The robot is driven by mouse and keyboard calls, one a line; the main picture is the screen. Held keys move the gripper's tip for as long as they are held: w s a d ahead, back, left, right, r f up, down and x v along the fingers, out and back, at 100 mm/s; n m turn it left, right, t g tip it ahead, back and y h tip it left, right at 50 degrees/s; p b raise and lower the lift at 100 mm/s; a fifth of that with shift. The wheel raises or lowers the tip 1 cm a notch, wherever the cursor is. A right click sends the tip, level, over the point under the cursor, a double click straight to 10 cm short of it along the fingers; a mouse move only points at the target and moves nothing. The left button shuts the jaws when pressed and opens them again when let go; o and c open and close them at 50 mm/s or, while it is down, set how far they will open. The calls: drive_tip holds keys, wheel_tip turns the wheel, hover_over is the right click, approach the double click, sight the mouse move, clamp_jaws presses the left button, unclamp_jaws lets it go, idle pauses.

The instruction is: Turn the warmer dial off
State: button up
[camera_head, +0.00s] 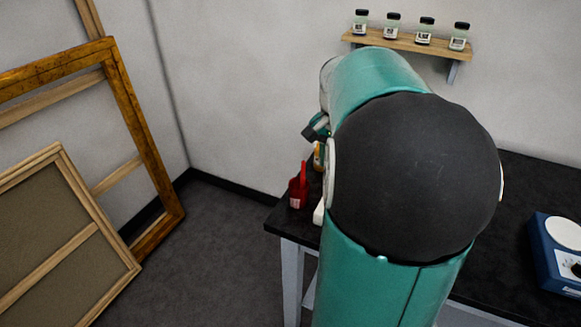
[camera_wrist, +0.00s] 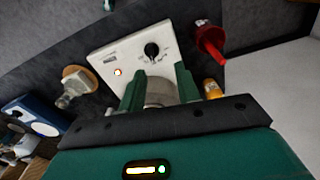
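In the wrist view a white box-shaped warmer (camera_wrist: 104,55) has a black round dial (camera_wrist: 152,50) on its panel and a glowing orange light (camera_wrist: 117,72). A pale mark shows on the dial. My gripper (camera_wrist: 160,82) has its two green fingers apart, pointing toward the panel just below the dial. A greyish round thing (camera_wrist: 160,93) shows between the fingers; I cannot tell whether they touch it. In the head view my arm hides the dial and nearly all of the warmer; only a white edge (camera_head: 319,211) shows.
A red container (camera_wrist: 209,40) and a yellow-capped bottle (camera_wrist: 212,88) stand right of the warmer in the wrist view. A glass flask with a tan base (camera_wrist: 75,82) is left. A blue device with a white plate (camera_head: 563,232) is at the black bench's right. Frames lean left.

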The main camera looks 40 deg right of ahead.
drive_tip(key=shift+m+y, duration=0.3)
drive_tip(key=shift+m, duration=0.5)
drive_tip(key=d+f, duration=0.1)
drive_tip(key=f, duration=0.4)
drive_tip(key=s+d+f, duration=0.1)
drive_tip(key=f, duration=0.4)
drive_tip(key=d+f, duration=0.2)
drive_tip(key=f, duration=0.2)
drive_tip(key=shift+s+f, duration=0.3)
drive_tip(key=shift+f, duration=0.1)
clamp_jaws()
